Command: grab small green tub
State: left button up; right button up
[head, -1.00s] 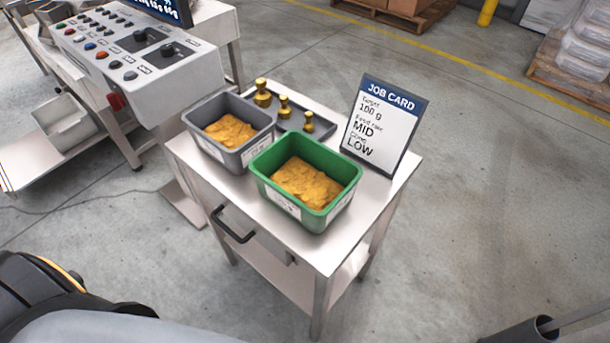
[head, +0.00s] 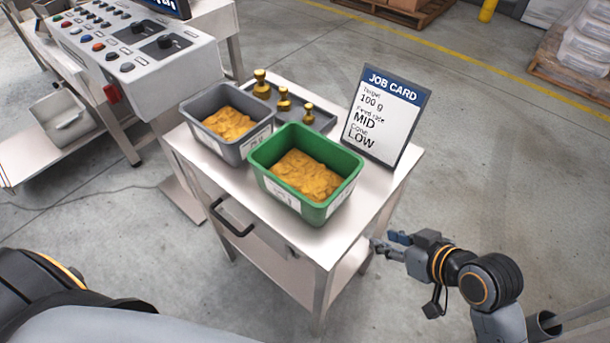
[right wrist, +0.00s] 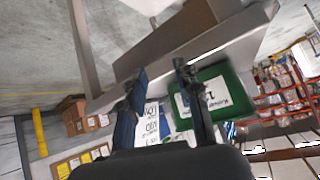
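The small green tub (head: 335,205) stands on the right front part of the steel cart top, filled with orange-yellow contents and with a white label on its front. It also shows in the right wrist view (right wrist: 236,92), its label visible beyond my right finger. My right gripper (head: 385,242) is right of the cart's front right corner, lower than the tub and apart from it. Its two fingers (right wrist: 160,70) are spread with nothing between them. My left gripper is not in view.
A grey tub (head: 240,153) of similar contents stands beside the green tub on its left. Behind are brass weights (head: 283,102) on a dark tray (head: 320,122) and an upright job card (head: 385,115). The cart (head: 375,212) has a black front handle (head: 230,220).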

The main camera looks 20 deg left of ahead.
jog(key=w+a+r+n+y, duration=0.2)
jog(key=w+a+r+n, duration=0.1)
jog(key=w+a+r, duration=0.25)
jog(key=n+g+y, duration=0.1)
jog(key=n+y, duration=0.1)
send_near(329, 142)
jog(key=p+x, duration=0.1)
jog(key=x, duration=0.5)
jog(key=shift+a+f+p, duration=0.2)
jog(key=shift+a+p, duration=0.1)
jog(key=p+x, duration=0.1)
jog(key=x, duration=0.3)
jog(key=shift+w+a, duration=0.1)
jog(key=shift+w, duration=0.15)
grip_shut()
